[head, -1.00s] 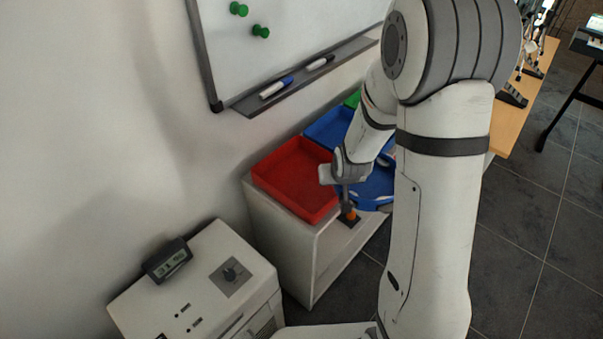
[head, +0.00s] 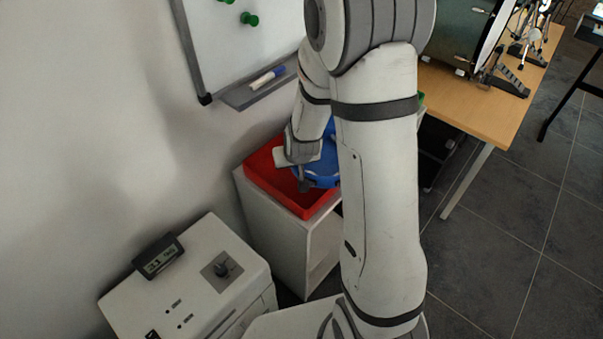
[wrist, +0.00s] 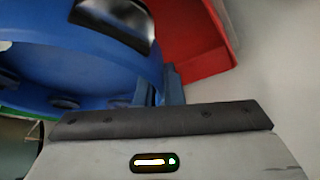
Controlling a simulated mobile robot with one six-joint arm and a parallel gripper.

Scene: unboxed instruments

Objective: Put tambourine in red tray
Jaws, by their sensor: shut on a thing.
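The blue ring-shaped tambourine (head: 322,172) is in my gripper (head: 303,186), held at its rim. In the head view it overlaps the right part of the red tray (head: 262,172), and my arm hides part of it. In the wrist view the tambourine (wrist: 75,60) fills the upper left, with its rim at my fingers (wrist: 165,90). The red tray (wrist: 190,40) shows beyond it at the upper right. The exact height of the tambourine over the tray cannot be told. The visible part of the tray floor is bare.
The red tray stands on a white cabinet (head: 275,225) against the wall. A whiteboard with a pen ledge (head: 258,90) hangs above. A white machine (head: 190,280) stands at the lower left. A wooden table (head: 465,105) with a drum is at the right.

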